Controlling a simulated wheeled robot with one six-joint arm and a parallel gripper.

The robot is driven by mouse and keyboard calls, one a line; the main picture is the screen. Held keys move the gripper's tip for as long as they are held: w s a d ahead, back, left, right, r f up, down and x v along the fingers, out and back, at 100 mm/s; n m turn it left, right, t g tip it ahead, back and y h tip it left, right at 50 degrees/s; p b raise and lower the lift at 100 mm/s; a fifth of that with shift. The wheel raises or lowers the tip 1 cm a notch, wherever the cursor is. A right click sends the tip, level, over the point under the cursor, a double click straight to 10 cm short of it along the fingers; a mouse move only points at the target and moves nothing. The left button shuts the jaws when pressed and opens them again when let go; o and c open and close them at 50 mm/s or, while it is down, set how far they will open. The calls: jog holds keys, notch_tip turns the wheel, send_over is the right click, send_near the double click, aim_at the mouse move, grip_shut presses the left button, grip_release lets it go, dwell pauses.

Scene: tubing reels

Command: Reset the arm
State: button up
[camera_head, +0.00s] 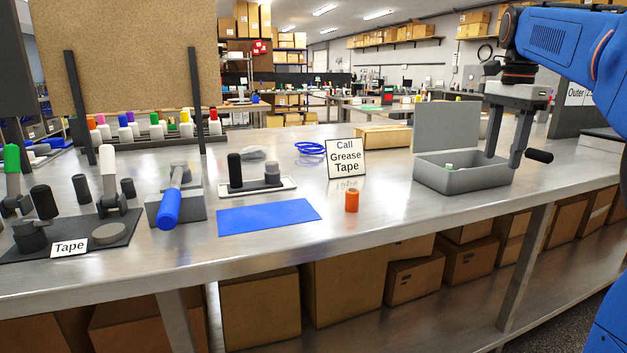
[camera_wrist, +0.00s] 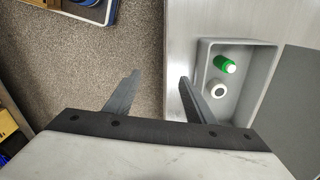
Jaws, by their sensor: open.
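My gripper (camera_head: 502,158) hangs fingers down at the right, over the right end of an open grey box (camera_head: 464,178) in the head view. Its two dark fingers are spread apart. In the wrist view, nothing is between the fingertips (camera_wrist: 160,79); the right finger overlaps the wall of the grey box (camera_wrist: 237,46), and the left one is over the floor. Inside the box lie a green item (camera_wrist: 225,64) and a white round item (camera_wrist: 216,87). My blue arm reaches in from the upper right.
A black cylinder (camera_head: 540,156) shows beside the right finger. An orange roll (camera_head: 351,201), a "Call Grease Tape" sign (camera_head: 346,158) and a blue mat (camera_head: 268,216) are on the metal bench. Fixtures and a "Tape" label (camera_head: 69,247) fill its left.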

jog(key=s+a+f+n+t, duration=0.1)
jog(key=s+a+f+n, duration=0.3)
jog(key=s+f, duration=0.5)
jog(key=s+a+f+n+t, duration=0.2)
jog(key=s+a+f+n, duration=0.3)
jog(key=s+f, duration=0.5)
jog(key=s+a+f+n+t, duration=0.1)
jog(key=s+a+f+n, duration=0.3)
jog(key=s+f, duration=0.5)
notch_tip(320, 180, down, 3)
jog(key=n, duration=0.2)
jog(key=shift+s+a+n, duration=0.2)
jog(key=shift+a+n, duration=0.15)
jog(key=shift+n, duration=0.05)
jog(key=shift+r, duration=0.15)
